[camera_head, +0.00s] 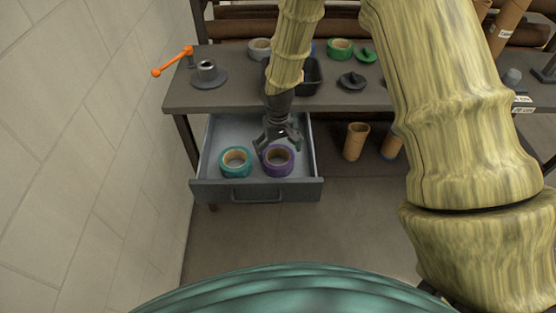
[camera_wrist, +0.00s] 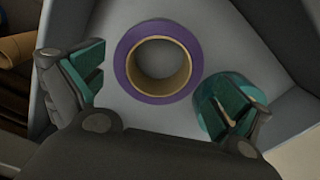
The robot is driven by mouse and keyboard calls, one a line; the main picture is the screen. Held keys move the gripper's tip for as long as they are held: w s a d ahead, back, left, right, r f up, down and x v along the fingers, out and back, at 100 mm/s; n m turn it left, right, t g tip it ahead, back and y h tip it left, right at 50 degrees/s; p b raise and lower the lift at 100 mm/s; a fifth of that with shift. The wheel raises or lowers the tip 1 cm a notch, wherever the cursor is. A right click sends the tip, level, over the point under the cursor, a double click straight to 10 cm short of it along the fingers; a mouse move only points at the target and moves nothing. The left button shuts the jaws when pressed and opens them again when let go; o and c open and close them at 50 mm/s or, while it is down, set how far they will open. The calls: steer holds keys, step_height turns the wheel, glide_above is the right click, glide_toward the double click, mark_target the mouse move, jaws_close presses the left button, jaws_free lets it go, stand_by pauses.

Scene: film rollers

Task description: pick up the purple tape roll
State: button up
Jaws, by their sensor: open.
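The purple tape roll (camera_head: 278,161) lies flat in the open drawer (camera_head: 256,194) under the bench, right of a teal tape roll (camera_head: 236,161). In the wrist view the purple roll (camera_wrist: 127,60) sits near the top middle, its tan core showing. My gripper (camera_head: 276,143) hangs over the drawer, just behind and above the purple roll. In the wrist view my gripper (camera_wrist: 158,88) is open and empty, with a finger at each side and the purple roll between and beyond them. The right finger partly hides the teal roll (camera_wrist: 207,108).
The bench top (camera_head: 235,98) overhangs the drawer's back. It carries a grey flanged part (camera_head: 208,76), an orange crank (camera_head: 172,62), a green tape roll (camera_head: 341,49) and a black bin (camera_head: 313,76). A wall stands at left. A cardboard tube (camera_head: 355,141) stands right of the drawer.

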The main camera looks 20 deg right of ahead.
mark_target(277, 149)
steer(key=shift+w+f, duration=0.2)
steer(key=shift+f, duration=1.8)
steer(key=shift+p, duration=0.3)
steer(key=c, duration=0.9)
